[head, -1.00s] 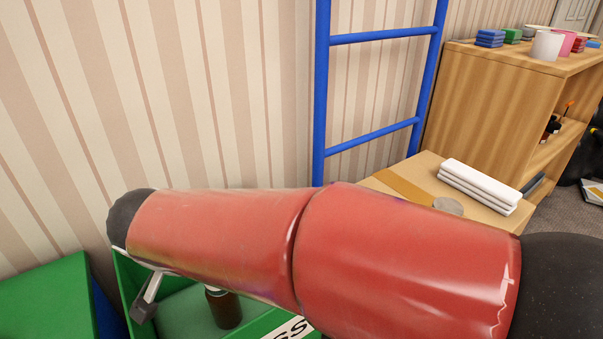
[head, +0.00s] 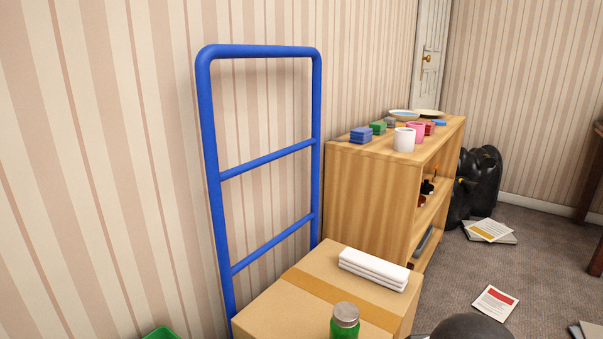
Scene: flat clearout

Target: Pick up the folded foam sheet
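The folded foam sheet (head: 374,268) is a white, flat stack of layers. It lies on top of a taped cardboard box (head: 284,305), towards the box's far right side. Nothing touches it from above. My gripper is out of view. A dark rounded part at the bottom edge, right of the box, seems to be part of my arm.
A blue trolley frame (head: 213,180) rises behind the box. A wooden shelf (head: 372,185) bearing cups and folded cloths stands beyond. Papers (head: 495,302) lie on the carpet.

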